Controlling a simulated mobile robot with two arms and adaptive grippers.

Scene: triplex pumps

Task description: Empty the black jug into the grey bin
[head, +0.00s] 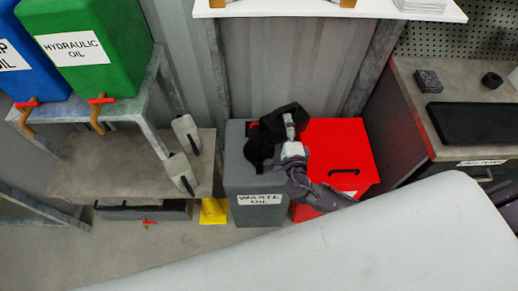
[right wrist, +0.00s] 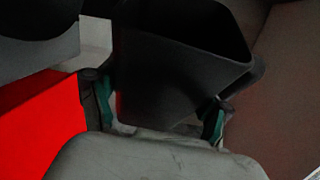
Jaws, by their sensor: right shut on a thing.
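The black jug (right wrist: 175,75) is between the fingers of my right gripper (right wrist: 155,108) in the right wrist view. The gripper is shut on the jug's sides, with a teal pad at each side. In the head view the black jug (head: 261,148) is above the grey bin (head: 258,199), which is labelled waste oil, and it looks tilted. My right gripper (head: 279,128) reaches it from the lower right, over the red bin. The jug's inside is dark, and I cannot see its contents or any stream. My left gripper is not in view.
The red bin (head: 345,168) with a black handle stands right beside the grey bin. A bench with pale jugs (head: 187,134) and oil tanks (head: 92,50) is at the left. A yellow object (head: 213,211) is on the floor. A workbench (head: 425,115) is at the right.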

